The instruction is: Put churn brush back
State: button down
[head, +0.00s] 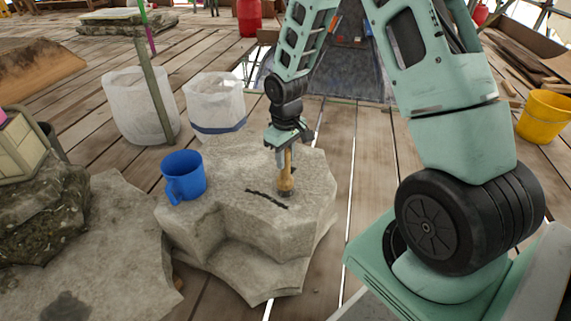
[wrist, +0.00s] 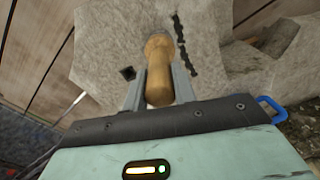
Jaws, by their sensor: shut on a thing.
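The churn brush (head: 286,175) is a wooden, tan piece with a rounded shape, upright over the grey stone block (head: 235,230). Its lower end is at or very near the stone's top; I cannot tell if it touches. My gripper (head: 284,152) points down and is shut on its upper part. In the wrist view the brush (wrist: 158,65) lies between the two grey fingers of my gripper (wrist: 158,92). The fingers hide part of its sides.
A blue mug (head: 185,176) stands on the stone, left of the brush. Two whitish buckets (head: 139,105) stand behind. A yellow bucket (head: 545,117) is at right.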

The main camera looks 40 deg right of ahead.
jog(key=shift+f, duration=0.7)
jog(key=c, duration=1.1)
grip_release()
